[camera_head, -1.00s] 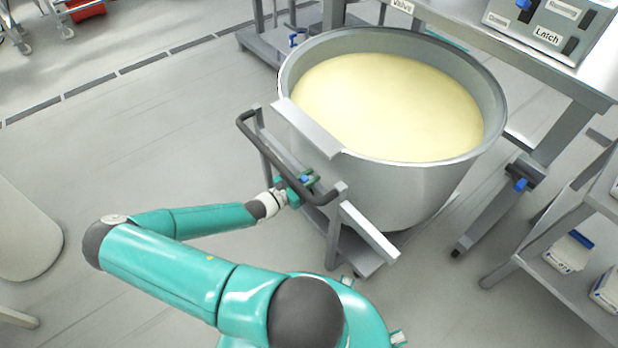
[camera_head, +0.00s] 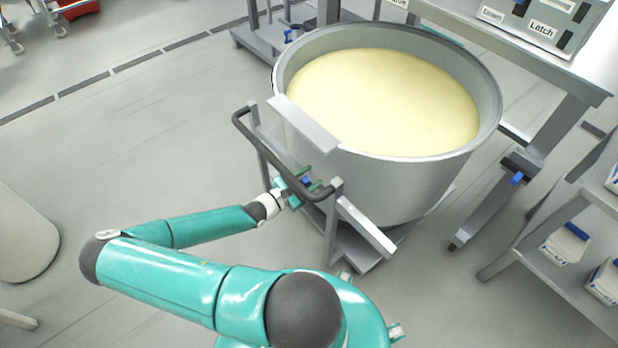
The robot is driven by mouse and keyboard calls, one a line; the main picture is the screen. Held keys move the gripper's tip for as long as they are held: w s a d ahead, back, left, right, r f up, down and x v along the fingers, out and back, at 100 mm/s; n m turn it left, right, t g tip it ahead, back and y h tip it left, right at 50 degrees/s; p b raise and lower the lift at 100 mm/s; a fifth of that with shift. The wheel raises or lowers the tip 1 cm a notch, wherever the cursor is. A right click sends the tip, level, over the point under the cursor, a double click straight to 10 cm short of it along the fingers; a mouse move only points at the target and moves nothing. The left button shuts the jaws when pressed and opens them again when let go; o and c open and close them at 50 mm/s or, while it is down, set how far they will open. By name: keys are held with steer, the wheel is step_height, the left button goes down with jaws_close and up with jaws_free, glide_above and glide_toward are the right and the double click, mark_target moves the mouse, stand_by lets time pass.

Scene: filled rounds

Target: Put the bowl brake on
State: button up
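The large grey bowl (camera_head: 405,185), filled with pale yellow dough or batter, stands on a wheeled frame (camera_head: 345,250) in the head view. A black push handle (camera_head: 270,150) sticks out from the frame's near left side. My gripper (camera_head: 311,179) is at the right part of this handle, its green fingers partly hidden by the bar. A small blue part (camera_head: 306,181) shows between the fingers; I cannot tell whether it belongs to the bowl's frame or to my gripper. I cannot make out the grip clearly. No part is plainly marked as the brake.
A bench with a labelled panel (camera_head: 540,22) reading "Latch" stands behind right. A blue-tipped part (camera_head: 517,178) sits on its leg. A shelf rack (camera_head: 555,265) with tubs is at right. A pale rounded object (camera_head: 25,235) stands left.

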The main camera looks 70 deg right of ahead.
steer(key=shift+a, duration=0.1)
steer(key=v, duration=1.3)
steer(key=shift+w+a, duration=0.2)
steer(key=shift+a, duration=0.1)
